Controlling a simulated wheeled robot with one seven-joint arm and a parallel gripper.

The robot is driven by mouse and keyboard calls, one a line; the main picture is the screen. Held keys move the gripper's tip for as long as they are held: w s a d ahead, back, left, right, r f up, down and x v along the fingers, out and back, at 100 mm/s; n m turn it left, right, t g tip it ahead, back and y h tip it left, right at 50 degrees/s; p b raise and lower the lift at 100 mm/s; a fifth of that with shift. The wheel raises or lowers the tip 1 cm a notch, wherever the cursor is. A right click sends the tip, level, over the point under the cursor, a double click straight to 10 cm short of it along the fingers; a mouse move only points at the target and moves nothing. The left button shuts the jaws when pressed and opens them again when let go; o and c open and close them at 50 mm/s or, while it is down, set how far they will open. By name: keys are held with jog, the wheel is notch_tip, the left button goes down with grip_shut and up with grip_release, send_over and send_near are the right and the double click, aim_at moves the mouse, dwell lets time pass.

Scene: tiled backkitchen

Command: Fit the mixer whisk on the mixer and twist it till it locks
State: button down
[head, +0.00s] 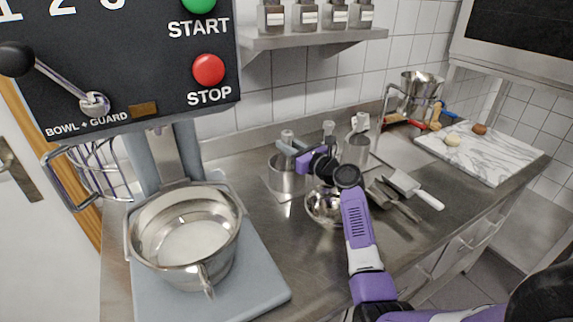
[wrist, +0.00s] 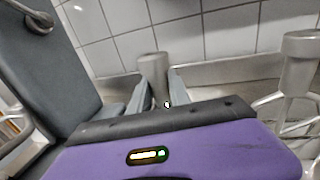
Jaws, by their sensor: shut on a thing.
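The mixer (head: 140,70) stands at the left with a dark control panel. Its steel bowl (head: 185,240) sits below, and its wire guard (head: 88,180) is swung out to the left. My gripper (head: 289,147) is over the counter, right of the mixer and apart from it. In the wrist view my gripper (wrist: 158,92) is shut on a grey metal shank (wrist: 153,68), which looks like the top of the mixer whisk. The shank is upright; its lower part is hidden by my gripper and cannot be made out.
A steel pot (head: 285,176) stands under my gripper. In the wrist view a metal hub (wrist: 302,46) with wires stands close on the right. Utensils (head: 410,188) lie right of my arm, and a marble board (head: 490,155) is further right. A shelf (head: 310,38) with jars hangs above.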

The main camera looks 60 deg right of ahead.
aim_at(287, 132)
jog(key=shift+r+p, duration=4.1)
jog(key=shift+p, duration=0.05)
jog(key=shift+r+p, duration=0.5)
jog(key=shift+r, duration=0.5)
